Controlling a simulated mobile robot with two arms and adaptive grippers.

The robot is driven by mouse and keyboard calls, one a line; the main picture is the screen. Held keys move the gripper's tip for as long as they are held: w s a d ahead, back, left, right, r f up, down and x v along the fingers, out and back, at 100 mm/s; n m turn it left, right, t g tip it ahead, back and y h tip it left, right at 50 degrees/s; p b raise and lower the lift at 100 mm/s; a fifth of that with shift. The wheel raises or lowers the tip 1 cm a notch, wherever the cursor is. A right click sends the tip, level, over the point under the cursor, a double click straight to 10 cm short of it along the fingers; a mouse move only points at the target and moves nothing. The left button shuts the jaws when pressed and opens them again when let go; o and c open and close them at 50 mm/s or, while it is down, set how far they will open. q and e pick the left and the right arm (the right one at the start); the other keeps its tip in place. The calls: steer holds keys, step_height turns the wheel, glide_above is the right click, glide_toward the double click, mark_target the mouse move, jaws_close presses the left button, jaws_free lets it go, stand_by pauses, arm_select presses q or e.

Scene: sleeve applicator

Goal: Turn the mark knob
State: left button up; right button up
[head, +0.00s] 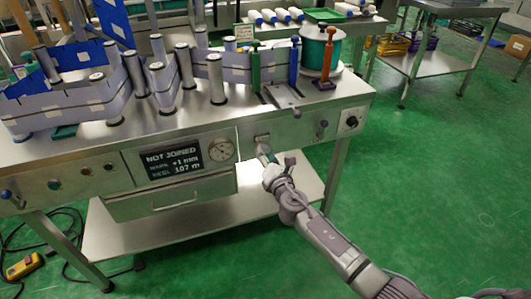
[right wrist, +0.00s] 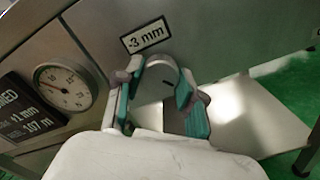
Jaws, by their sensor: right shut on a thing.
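My right gripper (head: 266,155) is at the machine's front panel, right of the round gauge. In the right wrist view its teal-padded fingers (right wrist: 160,100) are shut on the mark knob (right wrist: 163,76), a round grey knob with a dark line on its face. A plate above the knob reads "-3 mm" (right wrist: 146,36). In the head view the gripper hides most of the knob. The display (head: 172,162) reads "NOT JOINED", a mark value of +1 mm and a reel length in metres. My left gripper is not in view.
The gauge (head: 220,150) sits between display and gripper. A drawer (head: 172,197) and lower shelf (head: 180,224) are below. Rollers with a blue-grey band (head: 75,99) stand on top.

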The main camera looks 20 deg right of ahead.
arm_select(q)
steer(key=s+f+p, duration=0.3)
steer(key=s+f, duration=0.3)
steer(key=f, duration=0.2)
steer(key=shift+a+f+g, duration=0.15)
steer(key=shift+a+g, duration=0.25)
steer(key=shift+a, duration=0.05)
arm_select(e)
steer(key=shift+f+n, duration=0.15)
steer(key=shift+n, duration=4.35)
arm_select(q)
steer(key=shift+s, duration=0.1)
arm_select(e)
steer(key=o, duration=1.1)
steer(key=shift+o, duration=0.2)
steer(key=shift+s, duration=0.1)
steer(key=s, duration=1.2)
steer(key=shift+d, duration=0.3)
